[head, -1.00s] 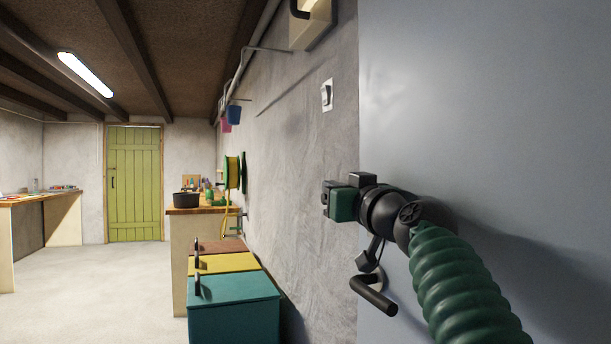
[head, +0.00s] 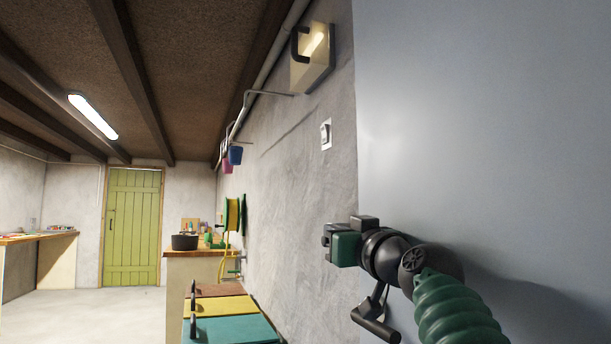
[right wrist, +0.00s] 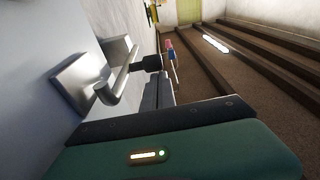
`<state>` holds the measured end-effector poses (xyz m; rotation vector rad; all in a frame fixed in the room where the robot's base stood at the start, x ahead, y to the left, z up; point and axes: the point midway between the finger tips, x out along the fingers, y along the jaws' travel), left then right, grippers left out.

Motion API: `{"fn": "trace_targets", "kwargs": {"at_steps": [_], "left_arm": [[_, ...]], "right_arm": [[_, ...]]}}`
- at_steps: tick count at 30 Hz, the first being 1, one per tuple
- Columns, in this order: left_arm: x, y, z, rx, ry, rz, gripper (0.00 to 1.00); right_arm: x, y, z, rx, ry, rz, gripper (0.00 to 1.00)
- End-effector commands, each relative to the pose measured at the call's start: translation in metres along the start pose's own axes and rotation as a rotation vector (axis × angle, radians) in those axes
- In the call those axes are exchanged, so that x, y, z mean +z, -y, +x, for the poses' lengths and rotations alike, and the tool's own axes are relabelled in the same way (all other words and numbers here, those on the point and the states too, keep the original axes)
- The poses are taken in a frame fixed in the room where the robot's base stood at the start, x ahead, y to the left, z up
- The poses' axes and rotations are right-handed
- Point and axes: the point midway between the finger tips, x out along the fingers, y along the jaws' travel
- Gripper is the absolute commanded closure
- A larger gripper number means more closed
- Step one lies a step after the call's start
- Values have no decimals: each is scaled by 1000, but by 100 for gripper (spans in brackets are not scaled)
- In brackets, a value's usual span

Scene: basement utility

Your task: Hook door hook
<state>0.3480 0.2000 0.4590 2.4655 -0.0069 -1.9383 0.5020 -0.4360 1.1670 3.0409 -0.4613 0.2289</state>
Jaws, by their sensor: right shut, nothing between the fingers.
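My right gripper (head: 340,245) is shut and empty, held in front of the seam between the concrete wall and a plain grey-blue door panel (head: 480,110). In the right wrist view, its dark fingers (right wrist: 153,85) lie beside metal hardware: two square plates (right wrist: 78,80) and a bent rod (right wrist: 107,94) like a hook. The rod's far end is close to the fingertips; I cannot tell whether they touch. My left gripper is out of view.
Lidded bins (head: 235,330) and a workbench with a black pot (head: 184,242) stand along the wall. A green door (head: 132,228) is at the back. The floor at left is clear.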

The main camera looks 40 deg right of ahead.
Motion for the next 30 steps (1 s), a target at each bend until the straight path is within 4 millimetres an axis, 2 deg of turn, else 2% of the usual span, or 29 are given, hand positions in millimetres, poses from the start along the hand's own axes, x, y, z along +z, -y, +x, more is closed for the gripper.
{"fn": "trace_targets", "kwargs": {"at_steps": [1,5,8,12,21,25,30], "left_arm": [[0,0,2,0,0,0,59],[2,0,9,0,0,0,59],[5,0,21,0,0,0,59],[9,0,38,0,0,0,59],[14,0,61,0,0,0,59],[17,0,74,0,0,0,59],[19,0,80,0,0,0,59]], "right_arm": [[14,0,4,-5,27,2,100],[16,0,-5,-4,25,1,100],[16,0,-24,-2,20,0,100],[10,1,-62,-1,7,-1,100],[0,4,-137,-1,-5,-3,100],[2,3,-161,1,-7,-5,100],[-3,4,-175,0,-6,-4,100]]}}
